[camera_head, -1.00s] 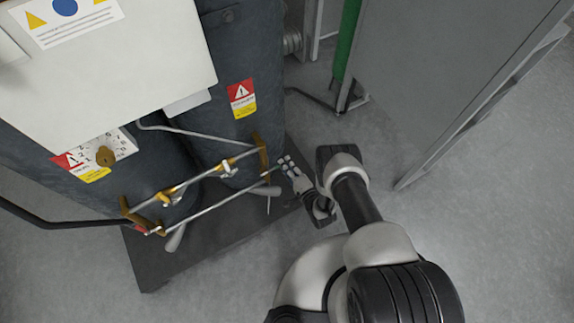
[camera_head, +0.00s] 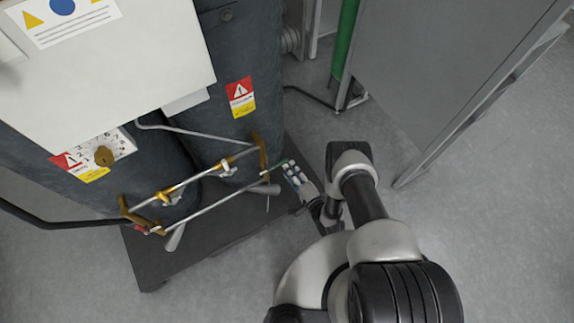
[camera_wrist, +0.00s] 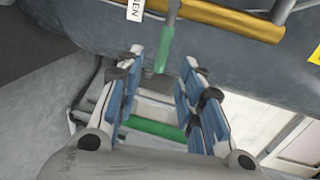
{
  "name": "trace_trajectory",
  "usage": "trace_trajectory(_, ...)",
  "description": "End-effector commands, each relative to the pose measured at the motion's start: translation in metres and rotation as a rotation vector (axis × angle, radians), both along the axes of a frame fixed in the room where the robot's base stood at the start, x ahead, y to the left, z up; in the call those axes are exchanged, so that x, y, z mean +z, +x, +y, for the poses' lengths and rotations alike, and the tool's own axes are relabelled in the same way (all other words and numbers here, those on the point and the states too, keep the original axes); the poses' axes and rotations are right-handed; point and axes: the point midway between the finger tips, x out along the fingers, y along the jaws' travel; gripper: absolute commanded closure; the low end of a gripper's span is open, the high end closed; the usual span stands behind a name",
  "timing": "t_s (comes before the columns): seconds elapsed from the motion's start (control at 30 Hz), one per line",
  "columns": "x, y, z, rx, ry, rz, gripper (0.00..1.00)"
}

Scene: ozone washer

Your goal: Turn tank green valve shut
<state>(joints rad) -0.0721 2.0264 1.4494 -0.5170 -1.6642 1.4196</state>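The green valve handle (camera_wrist: 165,48) hangs from a grey stem at the top middle of the wrist view. My gripper (camera_wrist: 165,62) is open, with blue-lined fingers on either side of the handle's lower part. Gaps show between the handle and both fingers. In the head view my gripper (camera_head: 290,168) is at the right end of the pipework, beside the dark tank (camera_head: 245,60); the handle is mostly hidden and only a small green spot shows there. A white tag (camera_wrist: 136,9) with letters reading "EN" is beside the stem.
A brass-coloured pipe (camera_wrist: 230,20) runs just beyond the handle. Thin metal pipes (camera_head: 215,205) with brass fittings cross in front of the tanks, above a dark base plate (camera_head: 165,265). A grey cabinet (camera_head: 440,70) stands at right. Floor is clear between.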

Motion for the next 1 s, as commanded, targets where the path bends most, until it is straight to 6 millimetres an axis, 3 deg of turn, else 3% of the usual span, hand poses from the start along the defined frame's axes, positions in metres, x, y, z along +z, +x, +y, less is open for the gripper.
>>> trace_trajectory(0.2,0.009,-0.038,-0.027,-0.007,0.003,0.004,0.65)
trace_trajectory(0.4,0.013,-0.056,-0.039,-0.003,0.001,0.001,0.65)
trace_trajectory(1.0,0.015,-0.060,-0.040,0.000,0.001,-0.001,0.65)
